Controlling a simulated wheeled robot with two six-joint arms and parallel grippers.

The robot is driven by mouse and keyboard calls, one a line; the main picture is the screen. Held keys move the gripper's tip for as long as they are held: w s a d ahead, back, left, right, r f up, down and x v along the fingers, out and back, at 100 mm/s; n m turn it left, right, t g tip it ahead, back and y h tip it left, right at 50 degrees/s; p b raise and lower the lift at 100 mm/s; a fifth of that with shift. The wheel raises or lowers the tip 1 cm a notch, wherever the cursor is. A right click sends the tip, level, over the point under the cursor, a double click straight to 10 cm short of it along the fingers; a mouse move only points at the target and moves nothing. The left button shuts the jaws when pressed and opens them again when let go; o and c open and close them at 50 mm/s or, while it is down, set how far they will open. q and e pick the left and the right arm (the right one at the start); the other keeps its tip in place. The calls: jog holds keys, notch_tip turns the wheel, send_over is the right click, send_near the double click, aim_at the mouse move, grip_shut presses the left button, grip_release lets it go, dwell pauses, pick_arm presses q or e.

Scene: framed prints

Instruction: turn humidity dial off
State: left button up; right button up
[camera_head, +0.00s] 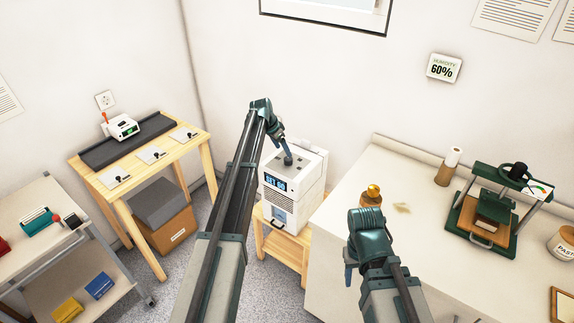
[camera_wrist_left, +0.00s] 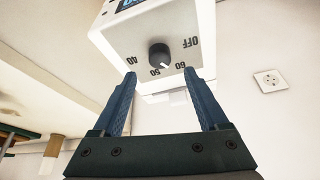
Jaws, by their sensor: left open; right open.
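The white humidifier box (camera_head: 292,190) stands on a small wooden stand, with a blue lit display (camera_head: 276,183) that seems to read SET 60. In the left wrist view its dial, a black round knob (camera_wrist_left: 159,55), sits on a white face marked 40, 50, 60 and OFF, seen upside down. The knob's small light mark looks turned toward the 50–60 side. My left gripper (camera_head: 288,158) is over the box top; its open fingers (camera_wrist_left: 160,76) point at the dial from either side, apart from it. My right gripper (camera_head: 349,279) is open and empty by the counter's left edge.
A wall sign (camera_head: 444,68) reads humidity 60%. The white counter (camera_head: 340,235) at right holds an amber bottle (camera_head: 371,196) and a green press (camera_head: 490,215). A wooden table (camera_head: 150,170) stands at left. A wall socket (camera_wrist_left: 269,80) shows beside the box.

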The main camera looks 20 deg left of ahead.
aim_at(287, 159)
pick_arm(q)
jog(key=b+x, duration=0.5)
jog(key=x, duration=0.2)
jog(key=shift+r, duration=0.1)
grip_shut()
